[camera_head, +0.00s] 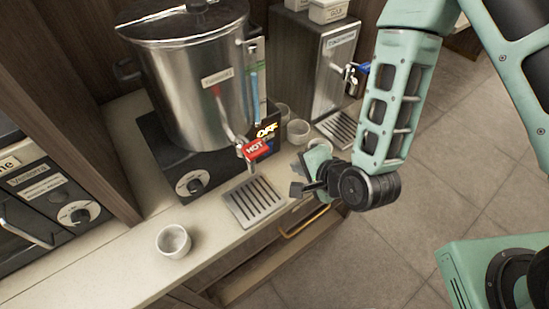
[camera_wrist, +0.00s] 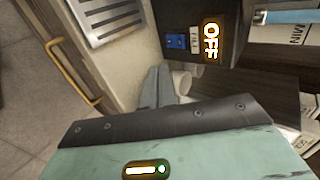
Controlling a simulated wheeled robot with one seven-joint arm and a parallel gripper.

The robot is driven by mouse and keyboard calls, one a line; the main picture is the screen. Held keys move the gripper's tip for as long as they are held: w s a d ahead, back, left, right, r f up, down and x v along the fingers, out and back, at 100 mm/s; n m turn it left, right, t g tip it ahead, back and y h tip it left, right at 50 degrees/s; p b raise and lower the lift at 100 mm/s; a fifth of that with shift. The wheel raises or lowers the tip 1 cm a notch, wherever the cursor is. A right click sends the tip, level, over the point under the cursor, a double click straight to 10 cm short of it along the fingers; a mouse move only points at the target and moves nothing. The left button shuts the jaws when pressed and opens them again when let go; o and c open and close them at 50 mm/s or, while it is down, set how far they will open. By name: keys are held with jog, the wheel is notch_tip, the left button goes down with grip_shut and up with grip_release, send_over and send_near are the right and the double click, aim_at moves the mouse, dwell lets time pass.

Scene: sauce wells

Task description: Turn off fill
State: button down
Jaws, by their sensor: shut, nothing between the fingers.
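A glowing OFF sign (camera_wrist: 211,42) is on the dark side panel of the boiler's base in the wrist view, beside a small white label and a blue switch (camera_wrist: 176,41). In the head view the OFF sign (camera_head: 266,131) shows behind the red HOT tap handle (camera_head: 257,149), with the blue switch partly hidden below it. My gripper (camera_wrist: 158,84) is shut and empty, its grey fingers close together. In the head view my gripper (camera_head: 304,164) is to the right of the tap and drip tray, apart from the switch.
A large steel boiler (camera_head: 200,90) stands on the counter (camera_head: 120,260). A slotted drip tray (camera_head: 256,203) is under its tap. A white cup (camera_head: 173,241) stands front left; another small cup (camera_head: 298,132) stands behind my gripper. A steel dispenser (camera_head: 325,75) is at the back right.

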jog(key=shift+b+x, duration=2.65)
jog(key=shift+b, duration=3.4)
jog(key=w+a, duration=0.1)
jog(key=w+p, duration=0.1)
jog(key=w+a+p, duration=0.1)
jog(key=shift+w+a+f, duration=0.3)
jog(key=shift+w+f, duration=0.1)
jog(key=shift+w+a, duration=0.3)
jog(key=shift+w, duration=0.15)
jog(key=shift+f, duration=0.1)
jog(key=shift+w+a, duration=0.15)
jog(key=shift+w, duration=0.1)
jog(key=shift+r, duration=0.2)
jog(key=shift+r+p, duration=0.65)
jog(key=shift+r, duration=0.15)
